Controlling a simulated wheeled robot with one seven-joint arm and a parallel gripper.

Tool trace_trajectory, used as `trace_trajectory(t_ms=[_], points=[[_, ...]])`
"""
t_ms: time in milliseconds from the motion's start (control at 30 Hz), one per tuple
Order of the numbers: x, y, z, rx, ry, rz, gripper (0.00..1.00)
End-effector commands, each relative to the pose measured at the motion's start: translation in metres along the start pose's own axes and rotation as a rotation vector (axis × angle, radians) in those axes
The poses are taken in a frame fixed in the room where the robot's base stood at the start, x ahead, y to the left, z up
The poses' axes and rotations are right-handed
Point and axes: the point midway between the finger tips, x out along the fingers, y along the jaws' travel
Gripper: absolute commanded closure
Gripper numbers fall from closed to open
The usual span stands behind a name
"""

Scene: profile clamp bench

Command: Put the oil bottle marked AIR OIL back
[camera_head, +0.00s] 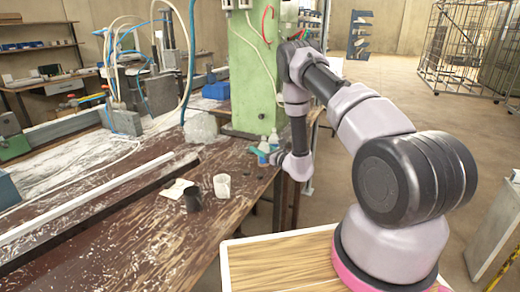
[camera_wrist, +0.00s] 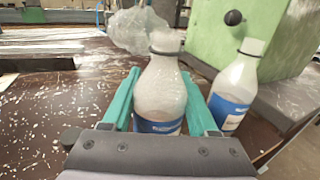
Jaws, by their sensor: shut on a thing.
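My gripper (camera_wrist: 163,108) has its two teal fingers shut on a translucent white bottle (camera_wrist: 161,88) with a grey-white cap and a blue label low on its body. The bottle stands upright between the fingers. Its lower part is hidden by the gripper body, and I cannot read its label. A second, similar bottle (camera_wrist: 236,82) with a blue label stands just right of the right finger. In the head view my gripper (camera_head: 262,155) is small, at the bench's right edge by the green column, with the bottles (camera_head: 273,139) partly seen beside it.
The green column (camera_head: 252,70) rises close behind the bottles. A clear crumpled plastic bag (camera_head: 201,127) lies to its left. A white mug (camera_head: 222,186), a dark cup (camera_head: 193,198) and a long white profile (camera_head: 85,200) are on the worn brown bench (camera_head: 150,245).

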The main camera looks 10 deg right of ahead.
Motion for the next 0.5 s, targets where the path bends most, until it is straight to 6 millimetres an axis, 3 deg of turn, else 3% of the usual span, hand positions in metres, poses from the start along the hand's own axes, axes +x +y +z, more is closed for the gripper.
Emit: trace_trajectory(t_ms=[100, 133, 200, 500], points=[[-0.0001, -0.0002, -0.0028, 0.001, 0.000, -0.001, 1.00], [0.0000, -0.0001, -0.0031, 0.001, 0.000, 0.000, 0.37], [0.0000, 0.0000, -0.0027, 0.000, 0.000, 0.000, 0.11], [0.0000, 0.0001, -0.0023, 0.000, 0.000, 0.000, 0.11]])
